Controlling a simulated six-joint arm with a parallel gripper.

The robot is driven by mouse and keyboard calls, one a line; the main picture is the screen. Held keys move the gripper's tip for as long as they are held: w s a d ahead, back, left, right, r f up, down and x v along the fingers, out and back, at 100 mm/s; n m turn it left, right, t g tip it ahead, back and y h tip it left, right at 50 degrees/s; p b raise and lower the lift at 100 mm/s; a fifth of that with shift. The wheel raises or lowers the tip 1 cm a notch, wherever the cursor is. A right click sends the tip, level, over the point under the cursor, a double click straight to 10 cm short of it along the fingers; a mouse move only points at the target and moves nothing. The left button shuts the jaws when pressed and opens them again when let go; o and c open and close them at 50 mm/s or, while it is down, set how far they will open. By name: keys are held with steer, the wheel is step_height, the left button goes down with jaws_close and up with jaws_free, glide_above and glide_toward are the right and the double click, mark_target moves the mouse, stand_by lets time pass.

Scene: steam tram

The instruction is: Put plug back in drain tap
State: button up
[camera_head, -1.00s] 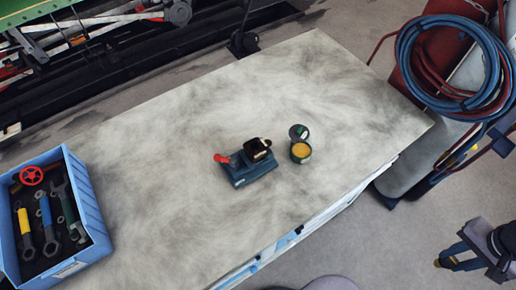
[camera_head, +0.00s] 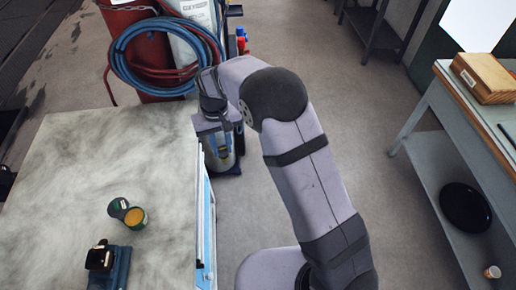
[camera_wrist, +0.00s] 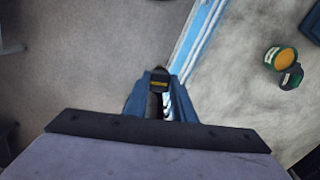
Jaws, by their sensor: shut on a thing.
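My gripper (camera_head: 223,153) hangs beside the right edge of the bench in the head view, over the floor. In the wrist view its blue fingers (camera_wrist: 158,105) are shut on a small dark piece with a yellow band, which looks like the plug (camera_wrist: 159,82). The drain tap (camera_head: 101,257) is a dark body on a blue base (camera_head: 118,278) on the bench, partly cut off at the lower left of the head view. The tap's opening is too small to make out. The tap is well to the left of my gripper.
An open green tin with orange-yellow contents (camera_head: 135,217) stands near the tap, its lid (camera_head: 118,207) beside it; the tin also shows in the wrist view (camera_wrist: 281,58). The pale bench (camera_head: 80,160) is otherwise mostly clear. Hoses (camera_head: 135,80) and cylinders stand behind. A side table (camera_head: 440,120) is at right.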

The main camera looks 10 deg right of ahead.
steer(key=s+a+r+n+p, duration=0.2)
steer(key=s+a, duration=0.1)
steer(key=a, duration=1.3)
steer(key=r+n+p, duration=0.1)
steer(key=n+p, duration=0.3)
glide_above(103, 254)
steer(key=s+a, duration=0.1)
steer(key=a, duration=0.1)
steer(key=shift+s+r, duration=0.1)
steer(key=shift+s, duration=0.1)
steer(key=shift+d, duration=0.1)
steer(key=shift+f+b, duration=0.8)
steer(key=shift+f, duration=0.85)
steer(key=shift+f+b, duration=1.9)
steer(key=shift+b, duration=0.15)
stand_by(0.5)
